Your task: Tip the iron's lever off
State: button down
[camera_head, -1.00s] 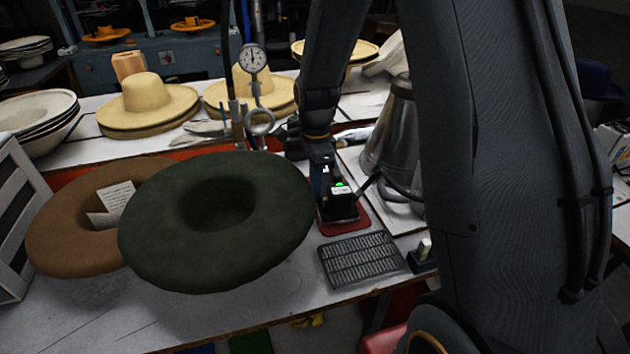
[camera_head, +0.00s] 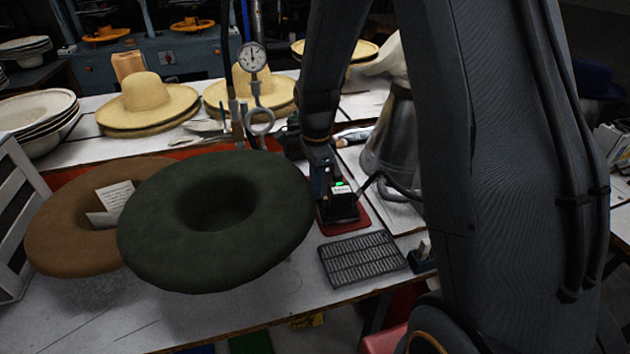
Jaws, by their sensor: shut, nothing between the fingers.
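A small dark block with a pale upright piece like a lever (camera_head: 422,258) sits at the bench's front edge, right of the black grille; I cannot tell which way the lever leans. A black box with a white label and a green light (camera_head: 342,206) stands on a red mat (camera_head: 358,222). I cannot tell for sure which of the two carries the iron's lever. My gripper (camera_head: 322,190) points down at the left side of the black box, shut and empty. Its fingertips are mostly hidden, and I cannot tell whether they touch the box.
A dark green hat (camera_head: 270,235) lies close left of my gripper, over a brown hat (camera_head: 65,235). A black grille (camera_head: 360,260) lies in front. A metal vessel (camera_head: 390,135) stands to the right, and a dial gauge (camera_head: 252,58) behind.

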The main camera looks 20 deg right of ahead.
jog(key=shift+f, duration=0.4)
notch_tip(320, 180, up, 7)
jog(key=p, duration=0.5)
dwell(0.5)
jog(key=s+r+n+t+b, duration=0.1)
jog(key=s+n+b, duration=0.3)
jog(key=s+n, duration=1.3)
jog(key=shift+r+n+b, duration=0.35)
jog(key=shift+n, duration=0.15)
